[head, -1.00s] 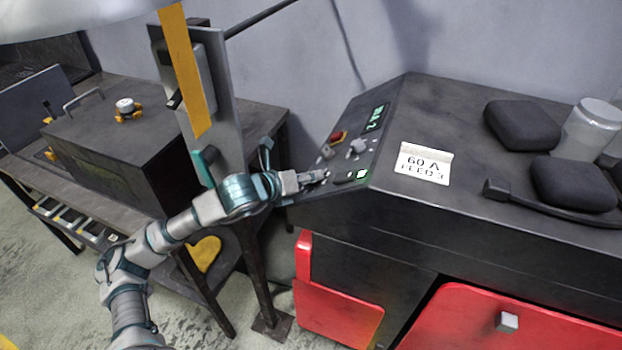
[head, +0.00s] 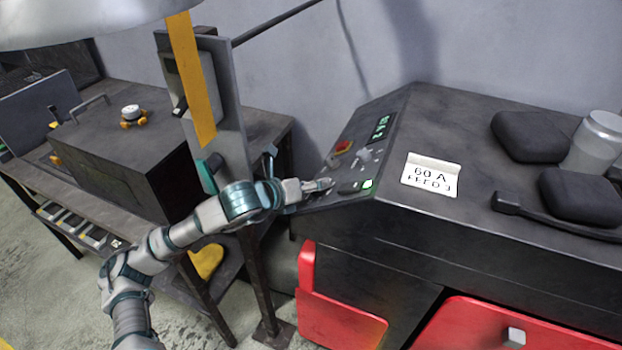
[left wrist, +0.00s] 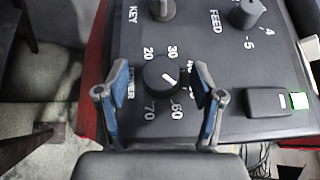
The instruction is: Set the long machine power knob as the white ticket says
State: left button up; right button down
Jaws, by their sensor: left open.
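The black power knob (left wrist: 162,75) sits on the sloped panel in the left wrist view, ringed by white numbers from 20 to 70. In the head view the left gripper (head: 320,185) is at the panel's lower end and hides the knob. The white ticket (head: 431,174) on the machine top reads 60 A, FEED 3. My right gripper is not in view.
The feed knob (left wrist: 243,14) and key switch (left wrist: 162,8) sit beyond the power knob. A black block with a lit green button (left wrist: 299,101) is to the right. A red button (head: 343,147) and small green display (head: 381,128) are farther up the panel.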

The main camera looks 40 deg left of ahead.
pick_arm(q)
notch_tip(320, 180, up, 10)
jog(key=shift+f, duration=0.25)
jog(key=shift+w, duration=0.15)
